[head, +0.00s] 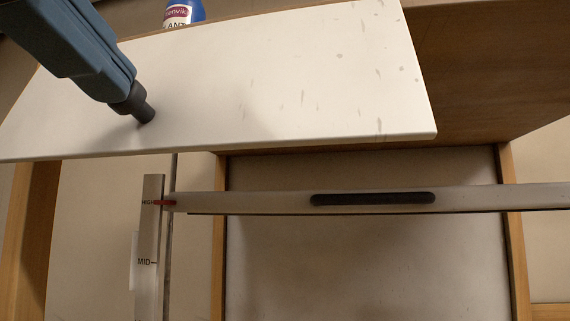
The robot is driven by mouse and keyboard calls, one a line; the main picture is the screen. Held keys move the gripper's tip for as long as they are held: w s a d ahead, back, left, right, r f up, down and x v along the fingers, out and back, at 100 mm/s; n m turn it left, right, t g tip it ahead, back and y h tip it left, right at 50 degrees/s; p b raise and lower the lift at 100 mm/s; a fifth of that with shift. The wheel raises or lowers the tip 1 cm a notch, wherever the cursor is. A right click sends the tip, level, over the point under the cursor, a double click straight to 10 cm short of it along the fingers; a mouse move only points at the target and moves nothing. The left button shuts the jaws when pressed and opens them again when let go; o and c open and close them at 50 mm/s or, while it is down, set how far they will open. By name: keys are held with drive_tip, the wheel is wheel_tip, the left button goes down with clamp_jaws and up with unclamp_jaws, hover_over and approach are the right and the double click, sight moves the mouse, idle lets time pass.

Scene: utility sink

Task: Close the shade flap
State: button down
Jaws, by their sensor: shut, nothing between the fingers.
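A wide white panel (285,85) with grey specks and streaks, which looks like the shade flap, spans the upper part of the head view. It juts toward me, its front edge running nearly level. I cannot tell its exact tilt. My gripper (145,112) comes in from the upper left with its dark fingers shut and empty. The fingertips are over the left part of the panel, at or very near its surface; contact is not certain. A soft shadow lies beside them.
Below the panel, a pale horizontal bar (480,199) with a dark grip strip (372,199) crosses a wooden frame (516,255). A scale (150,240) marked HIGH and MID stands left, its red pointer (165,203) at HIGH.

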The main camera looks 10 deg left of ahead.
sight(145, 124)
drive_tip(key=shift+w+d+f+t+b, duration=0.1)
drive_tip(key=shift+w+f+t+b, duration=1.15)
drive_tip(key=shift+b, duration=0.95)
drive_tip(key=shift+w+t+b, duration=0.2)
drive_tip(key=shift+t+b, duration=0.25)
drive_tip(key=shift+b, duration=0.05)
drive_tip(key=shift+r, duration=0.1)
